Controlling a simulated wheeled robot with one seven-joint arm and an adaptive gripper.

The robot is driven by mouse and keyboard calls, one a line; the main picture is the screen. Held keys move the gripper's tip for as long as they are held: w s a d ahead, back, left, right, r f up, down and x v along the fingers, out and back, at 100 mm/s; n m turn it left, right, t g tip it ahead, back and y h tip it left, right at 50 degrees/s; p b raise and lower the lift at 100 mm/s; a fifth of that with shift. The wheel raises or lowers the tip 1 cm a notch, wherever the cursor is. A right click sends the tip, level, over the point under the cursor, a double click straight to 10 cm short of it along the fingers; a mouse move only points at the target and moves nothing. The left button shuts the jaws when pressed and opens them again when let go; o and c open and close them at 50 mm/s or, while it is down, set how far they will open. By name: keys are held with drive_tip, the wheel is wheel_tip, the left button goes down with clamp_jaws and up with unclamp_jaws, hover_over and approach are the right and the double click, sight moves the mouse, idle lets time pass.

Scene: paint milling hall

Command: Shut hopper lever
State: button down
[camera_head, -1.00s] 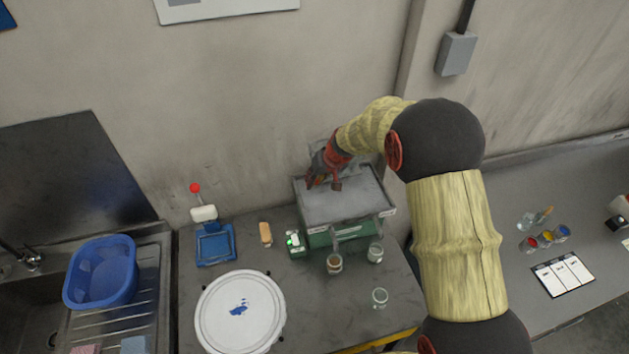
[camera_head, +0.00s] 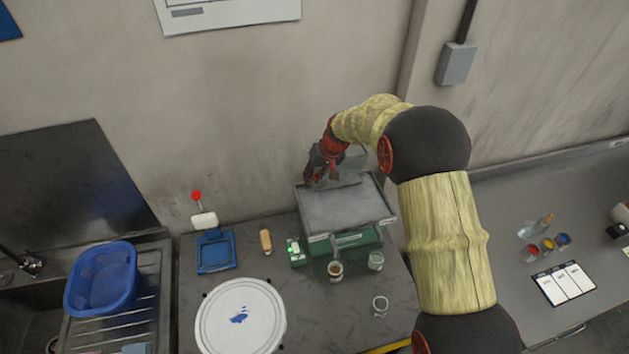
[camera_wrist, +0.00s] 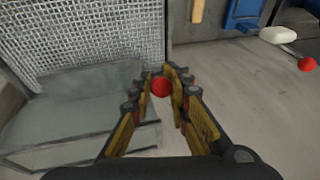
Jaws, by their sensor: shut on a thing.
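In the wrist view, a red ball knob (camera_wrist: 161,87) sits between the fingertips of my gripper (camera_wrist: 162,82), which is shut on it. The lever rod below the knob is hidden by the fingers. A see-through hopper (camera_wrist: 60,118) stands to the left of the fingers, beside a wire-mesh surface. In the head view, my gripper (camera_head: 318,176) is at the back left edge of the grey-topped green machine (camera_head: 350,208). The knob cannot be made out there. Part of the hopper (camera_head: 354,168) shows behind the grey top.
A blue device (camera_head: 215,252) with another red knob (camera_head: 196,195), a round white lid (camera_head: 240,316) and a blue basin (camera_head: 100,278) are farther left. The wall is close behind.

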drive_tip(key=shift+w+a+r+p, duration=0.1)
drive_tip(key=shift+w+r+p, duration=0.3)
drive_tip(key=shift+w+p, duration=0.1)
drive_tip(key=shift+s, duration=0.1)
drive_tip(key=c, duration=2.1)
unclamp_jaws()
drive_tip(key=shift+c, duration=0.2)
drive_tip(key=o, duration=0.5)
drive_tip(key=shift+s+f+g, duration=0.15)
drive_tip(key=shift+f+g, duration=0.05)
drive_tip(key=shift+g, duration=0.1)
drive_tip(key=shift+r, duration=0.15)
drive_tip(key=v, duration=1.1)
drive_tip(key=shift+s+r, duration=0.15)
drive_tip(key=shift+r, duration=0.2)
